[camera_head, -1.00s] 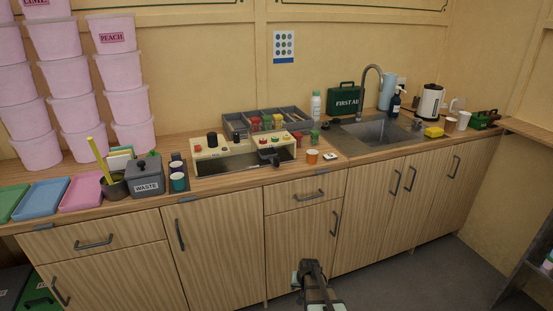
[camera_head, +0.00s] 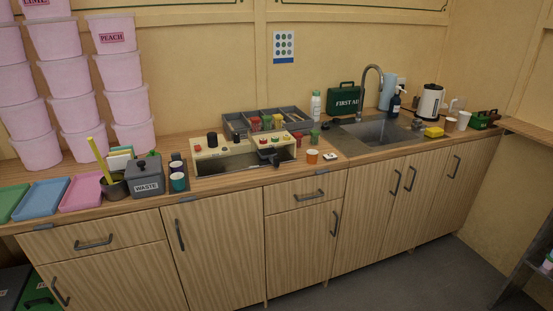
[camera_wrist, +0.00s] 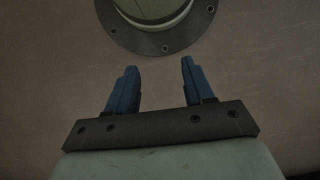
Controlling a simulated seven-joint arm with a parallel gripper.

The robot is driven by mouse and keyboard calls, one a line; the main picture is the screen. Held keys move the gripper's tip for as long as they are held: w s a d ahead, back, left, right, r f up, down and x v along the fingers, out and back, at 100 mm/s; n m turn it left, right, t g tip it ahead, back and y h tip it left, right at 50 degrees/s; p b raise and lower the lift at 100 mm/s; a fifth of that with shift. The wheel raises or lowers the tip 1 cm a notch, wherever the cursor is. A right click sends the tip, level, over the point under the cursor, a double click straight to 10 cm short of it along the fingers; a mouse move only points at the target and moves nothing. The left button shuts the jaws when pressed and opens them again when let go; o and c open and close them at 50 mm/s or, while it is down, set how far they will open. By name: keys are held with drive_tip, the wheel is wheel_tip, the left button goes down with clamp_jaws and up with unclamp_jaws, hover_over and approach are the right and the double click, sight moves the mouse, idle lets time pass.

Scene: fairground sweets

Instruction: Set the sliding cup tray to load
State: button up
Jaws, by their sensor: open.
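A cream machine (camera_head: 215,150) with knobs and coloured buttons stands on the wooden counter, left of the sink. A dark slot runs along its front, with a small dark part (camera_head: 268,156) toward its right end that looks like the sliding cup tray. Its setting and any labels are too small to read. My gripper (camera_wrist: 158,66) shows only in the wrist view, open, with two blue fingers apart and nothing between them. It is out of the head view, and neither the machine nor the tray shows in the wrist view.
An orange cup (camera_head: 312,157) stands right of the machine, and a grey divided bin (camera_head: 236,123) behind it. A waste box (camera_head: 147,176) and a dark cup holder (camera_head: 177,183) are to its left. The sink (camera_head: 375,132) is to the right. Cabinets with handles line the front.

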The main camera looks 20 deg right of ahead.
drive_tip(key=s+g, duration=0.1)
drive_tip(key=s, duration=0.4)
drive_tip(key=w+d+r+m+t, duration=0.1)
drive_tip(key=w+d+r+t, duration=0.4)
drive_tip(key=w, duration=1)
drive_tip(key=w+d+r+m, duration=0.1)
drive_tip(key=w+d+r, duration=0.4)
drive_tip(key=w+r, duration=0.8)
drive_tip(key=w+d+r+t, duration=0.3)
drive_tip(key=w+d+r, duration=0.3)
drive_tip(key=w, duration=1)
drive_tip(key=w+d+r+t, duration=0.25)
drive_tip(key=w+r, duration=0.55)
drive_tip(key=r, duration=0.4)
wheel_tip(320, 180, up, 32)
drive_tip(key=n+y, duration=0.3)
drive_tip(key=n, duration=0.9)
hover_over(277, 157)
drive_tip(key=s+d, duration=0.4)
drive_tip(key=shift+g, duration=0.25)
drive_tip(key=x, duration=1.4)
drive_tip(key=shift+w+a, duration=0.1)
drive_tip(key=shift+w, duration=0.1)
